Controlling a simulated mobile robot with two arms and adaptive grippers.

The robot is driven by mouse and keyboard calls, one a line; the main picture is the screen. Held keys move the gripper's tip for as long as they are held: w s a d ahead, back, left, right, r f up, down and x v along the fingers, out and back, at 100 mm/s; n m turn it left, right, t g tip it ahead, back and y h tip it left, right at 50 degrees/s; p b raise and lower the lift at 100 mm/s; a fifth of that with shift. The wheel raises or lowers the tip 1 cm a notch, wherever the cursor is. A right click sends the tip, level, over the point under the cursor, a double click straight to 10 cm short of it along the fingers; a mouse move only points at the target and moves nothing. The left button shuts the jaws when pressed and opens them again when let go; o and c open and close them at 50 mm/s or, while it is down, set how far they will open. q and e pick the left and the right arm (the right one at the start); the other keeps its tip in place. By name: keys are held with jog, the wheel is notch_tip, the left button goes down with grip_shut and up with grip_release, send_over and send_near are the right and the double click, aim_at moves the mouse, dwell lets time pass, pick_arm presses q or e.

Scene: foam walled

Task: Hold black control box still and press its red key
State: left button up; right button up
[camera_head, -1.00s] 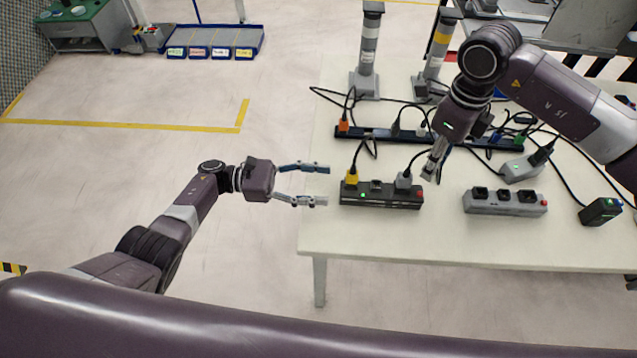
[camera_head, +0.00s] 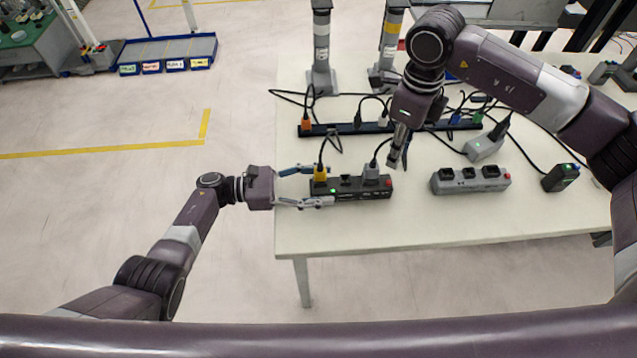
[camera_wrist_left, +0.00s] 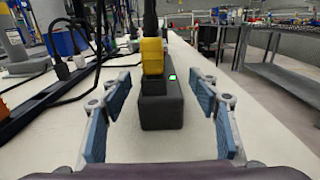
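The black control box (camera_head: 350,190) lies near the front edge of the table, with a yellow plug (camera_head: 320,173) and a grey plug (camera_head: 371,173) in its top. Its red key (camera_head: 389,183) is at its right end. My left gripper (camera_head: 318,186) is open, its fingers on either side of the box's left end. The left wrist view shows the box (camera_wrist_left: 160,108) between the blue finger pads, with a gap on each side. My right gripper (camera_head: 398,160) is above and just right of the red key, pointing down; its fingers look close together.
A grey power strip (camera_head: 470,182) with its own red button lies to the right, beside a small black box (camera_head: 560,178). A long black strip (camera_head: 345,129) with several cables runs behind. Two grey posts (camera_head: 321,60) (camera_head: 391,50) stand at the back.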

pick_arm(q)
jog(key=c, duration=1.2)
jog(key=shift+c, duration=0.5)
pick_arm(e)
grip_shut()
